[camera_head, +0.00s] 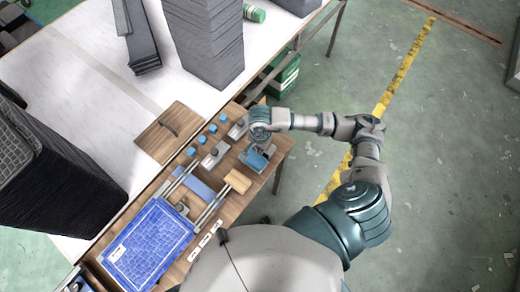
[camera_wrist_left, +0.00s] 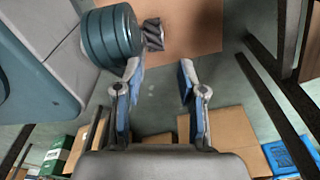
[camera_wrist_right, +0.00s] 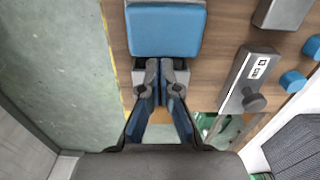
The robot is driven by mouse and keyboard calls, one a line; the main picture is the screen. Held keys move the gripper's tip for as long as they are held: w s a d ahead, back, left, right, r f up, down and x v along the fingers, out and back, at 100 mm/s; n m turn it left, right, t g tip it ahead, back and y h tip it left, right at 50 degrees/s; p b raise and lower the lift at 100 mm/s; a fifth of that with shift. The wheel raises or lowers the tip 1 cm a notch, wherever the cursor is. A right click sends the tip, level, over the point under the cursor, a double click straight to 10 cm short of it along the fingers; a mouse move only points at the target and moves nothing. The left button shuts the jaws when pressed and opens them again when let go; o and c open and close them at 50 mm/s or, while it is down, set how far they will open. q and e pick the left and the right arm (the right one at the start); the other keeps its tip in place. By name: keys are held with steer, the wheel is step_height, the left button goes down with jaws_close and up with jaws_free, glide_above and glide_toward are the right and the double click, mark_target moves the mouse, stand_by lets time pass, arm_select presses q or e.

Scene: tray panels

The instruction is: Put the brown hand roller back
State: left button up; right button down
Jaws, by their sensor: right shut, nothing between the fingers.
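A tan-brown block (camera_head: 238,181) lies on the wooden work table near its right edge; I cannot tell for sure whether it is the brown hand roller. A blue-topped piece (camera_head: 257,158) sits just above it in the head view, and it also shows in the right wrist view (camera_wrist_right: 165,30). My right gripper (camera_wrist_right: 160,75) points down beside this blue piece, its fingers together with nothing held. In the head view the right gripper (camera_head: 264,149) is partly hidden by its wrist. My left gripper (camera_wrist_left: 160,78) has its fingers apart and empty, away from the table top.
Grey blocks with knobs (camera_head: 215,154) and small blue cylinders (camera_head: 212,128) stand left of the right gripper. A blue tray panel (camera_head: 150,245) lies at the table's near left, beside metal rails (camera_head: 208,207). A brown board (camera_head: 170,131) lies at the back.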

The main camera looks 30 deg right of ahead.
steer(key=shift+a, duration=0.1)
steer(key=d+b, duration=0.1)
steer(key=w+d+b, duration=0.1)
steer(key=d, duration=0.1)
steer(key=w+d+b, duration=0.1)
steer(key=shift+d+f, duration=0.25)
steer(key=shift+d, duration=0.1)
steer(key=shift+r, duration=0.15)
arm_select(q)
steer(key=w+d+r, duration=0.1)
steer(key=w+r, duration=0.3)
steer(key=w, duration=0.3)
steer(key=shift+d+r, duration=0.25)
arm_select(e)
steer(key=shift+a+r, duration=0.1)
steer(key=shift+a, duration=0.05)
arm_select(q)
steer(key=shift+w, duration=0.1)
